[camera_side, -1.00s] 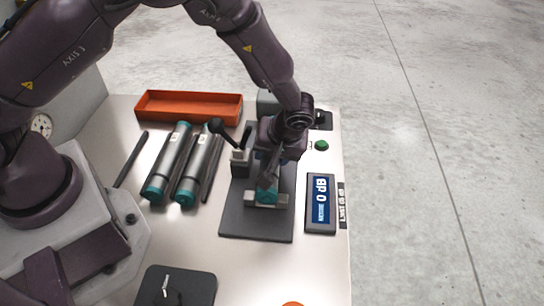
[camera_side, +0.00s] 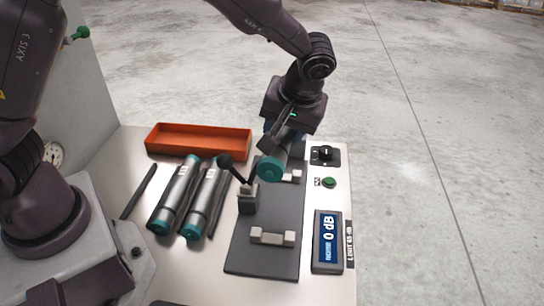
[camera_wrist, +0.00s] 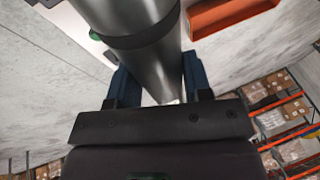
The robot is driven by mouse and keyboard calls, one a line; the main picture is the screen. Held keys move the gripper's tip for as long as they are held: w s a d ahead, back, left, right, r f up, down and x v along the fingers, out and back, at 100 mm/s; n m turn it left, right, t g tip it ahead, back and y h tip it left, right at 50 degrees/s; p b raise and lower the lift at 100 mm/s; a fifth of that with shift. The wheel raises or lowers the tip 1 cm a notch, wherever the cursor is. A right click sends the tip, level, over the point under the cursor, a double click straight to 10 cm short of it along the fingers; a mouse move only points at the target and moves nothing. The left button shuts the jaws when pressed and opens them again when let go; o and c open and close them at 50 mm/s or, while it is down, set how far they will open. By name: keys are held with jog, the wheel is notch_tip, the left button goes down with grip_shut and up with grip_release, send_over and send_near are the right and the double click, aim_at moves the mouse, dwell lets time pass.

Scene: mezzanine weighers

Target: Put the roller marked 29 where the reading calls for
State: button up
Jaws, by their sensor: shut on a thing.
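My gripper (camera_side: 283,133) is shut on a roller and holds it tilted above the dark test stand (camera_side: 265,255). The roller's teal end (camera_side: 270,168) faces the side camera; in the wrist view its grey body (camera_wrist: 150,50) with a dark band lies between my blue fingers. No number shows on it. The stand's pale cradle blocks (camera_side: 272,237) are empty. The display (camera_side: 327,241) reads 0 dB; its smaller text is hard to read. Two more grey rollers with teal ends, a left one (camera_side: 177,192) and a right one (camera_side: 206,195), lie side by side; their labels are unreadable.
An orange tray (camera_side: 198,141) stands at the back left and looks empty. A lever with a black ball (camera_side: 225,160) rises beside the stand. A green button (camera_side: 329,183) and a black switch (camera_side: 325,155) sit at the right. A dark rod (camera_side: 138,192) lies left.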

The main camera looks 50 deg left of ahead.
jog(key=s+a+f+m+t+h, duration=0.1)
jog(key=s+a+m+t, duration=0.2)
jog(key=s+a+m, duration=0.35)
jog(key=w+d+n+g, duration=0.1)
jog(key=w+d+n, duration=0.1)
jog(key=w+d+n+g, duration=0.1)
jog(key=w+d+n, duration=0.1)
jog(key=w+d+r+n+g+y, duration=0.1)
jog(key=w+d+n, duration=0.1)
jog(key=shift+w+d, duration=0.25)
jog(key=shift+w, duration=0.1)
jog(key=shift+s+r+n, duration=0.15)
jog(key=shift+r+n, duration=0.05)
jog(key=shift+n, duration=0.25)
jog(key=shift+s+n+g, duration=0.25)
jog(key=shift+n+g, duration=0.05)
